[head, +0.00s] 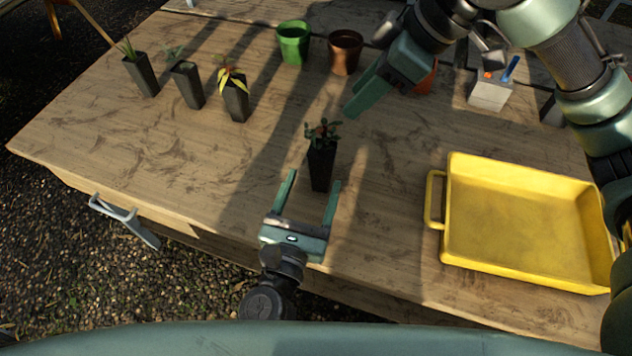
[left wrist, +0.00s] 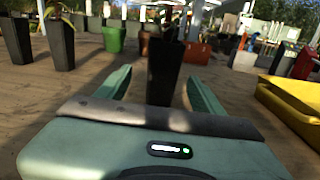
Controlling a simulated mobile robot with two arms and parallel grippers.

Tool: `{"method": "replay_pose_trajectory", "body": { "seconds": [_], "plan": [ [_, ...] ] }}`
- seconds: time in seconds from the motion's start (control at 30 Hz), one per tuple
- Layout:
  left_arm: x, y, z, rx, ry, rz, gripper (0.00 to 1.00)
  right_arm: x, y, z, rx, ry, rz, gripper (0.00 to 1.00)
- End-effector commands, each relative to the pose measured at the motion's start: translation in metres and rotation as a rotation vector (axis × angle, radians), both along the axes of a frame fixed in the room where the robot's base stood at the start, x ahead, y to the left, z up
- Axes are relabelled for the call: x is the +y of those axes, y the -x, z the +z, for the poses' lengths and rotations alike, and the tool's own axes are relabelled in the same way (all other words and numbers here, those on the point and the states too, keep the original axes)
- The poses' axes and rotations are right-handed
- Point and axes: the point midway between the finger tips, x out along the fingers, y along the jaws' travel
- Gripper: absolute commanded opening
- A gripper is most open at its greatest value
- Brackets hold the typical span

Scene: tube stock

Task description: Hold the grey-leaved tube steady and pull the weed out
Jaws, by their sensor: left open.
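A black tube (head: 321,168) with a small plant of dark green and reddish leaves (head: 322,131) stands upright near the table's front edge. My left gripper (head: 314,178) is open low in front of it, one finger to each side of its lower part. In the left wrist view the tube (left wrist: 163,70) rises between the fingers, with no clear contact. Farther left stand three more black tubes: one with spiky green leaves (head: 142,77), one with grey-green leaves (head: 187,88), one with yellow and reddish leaves (head: 236,102). My right gripper (head: 354,104) hangs behind the near tube; its jaw gap is hidden. I cannot pick out the weed.
A yellow tray (head: 520,228) lies at the right. A grey block (head: 490,94) holds a blue-handled item. The wood left of the near tube is clear.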

Motion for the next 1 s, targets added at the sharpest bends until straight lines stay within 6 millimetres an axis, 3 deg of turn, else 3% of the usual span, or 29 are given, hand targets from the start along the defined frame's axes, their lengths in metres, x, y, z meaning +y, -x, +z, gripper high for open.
{"method": "replay_pose_trajectory", "body": {
  "seconds": [0.27, 0.63, 1.0],
  "plan": [
    [-0.012, -0.024, -0.003, 0.009, 0.041, 0.041, 0.68, 0.000, 0.000, 0.000, 0.000, 0.000, 0.000, 0.36],
    [-0.023, -0.076, -0.003, 0.008, 0.038, 0.040, 0.68, 0.000, 0.000, 0.000, 0.000, 0.000, 0.000, 0.36],
    [-0.025, -0.087, -0.004, 0.010, 0.037, 0.040, 0.68, 0.000, 0.000, 0.000, 0.000, 0.000, 0.000, 0.36]
  ]
}}
